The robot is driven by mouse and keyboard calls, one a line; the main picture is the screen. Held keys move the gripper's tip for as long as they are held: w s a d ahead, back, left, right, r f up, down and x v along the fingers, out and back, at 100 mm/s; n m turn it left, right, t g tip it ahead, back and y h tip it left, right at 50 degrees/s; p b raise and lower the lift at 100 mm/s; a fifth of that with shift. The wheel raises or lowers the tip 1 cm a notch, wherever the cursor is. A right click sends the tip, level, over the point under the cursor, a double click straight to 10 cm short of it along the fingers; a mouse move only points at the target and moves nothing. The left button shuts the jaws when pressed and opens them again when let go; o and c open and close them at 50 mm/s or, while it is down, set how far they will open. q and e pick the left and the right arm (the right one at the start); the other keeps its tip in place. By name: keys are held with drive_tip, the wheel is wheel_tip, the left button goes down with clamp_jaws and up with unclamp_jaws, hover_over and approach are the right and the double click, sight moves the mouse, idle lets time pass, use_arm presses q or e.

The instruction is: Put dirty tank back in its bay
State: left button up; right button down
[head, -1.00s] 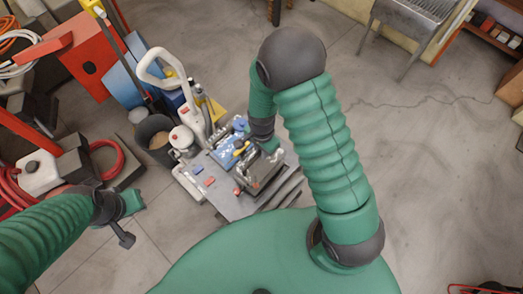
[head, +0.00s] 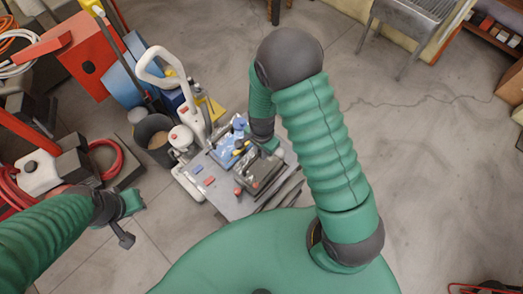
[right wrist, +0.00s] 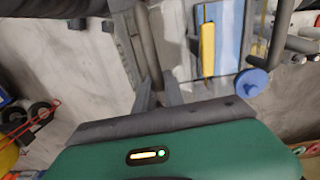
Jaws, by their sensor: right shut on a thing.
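The dirty tank, a dark, see-through box (head: 262,174), sits low at the right of the grey deck of a floor machine (head: 225,208). My right gripper (head: 268,150) is over it, shut on its grey handle bar. In the right wrist view the bar (right wrist: 150,45) runs between my two dark fingertips (right wrist: 160,95). My arm hides part of the tank, and I cannot tell whether it is fully seated in its bay. My left gripper (head: 130,207) hangs empty at the left, clear of the machine; its jaw opening is unclear.
A blue-topped tank (head: 228,153) with a yellow handle (right wrist: 208,48) and blue knob (right wrist: 252,83) stands beside the held tank. The white push handle (head: 150,68) rises behind the deck. A dark bucket (head: 154,140) stands left. Open floor lies to the right.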

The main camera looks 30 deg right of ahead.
drive_tip(key=shift+f+b, duration=0.3)
drive_tip(key=shift+f, duration=0.25)
drive_tip(key=c, duration=1.3)
unclamp_jaws()
drive_tip(key=shift+c, duration=0.2)
wheel_tip(320, 180, up, 17)
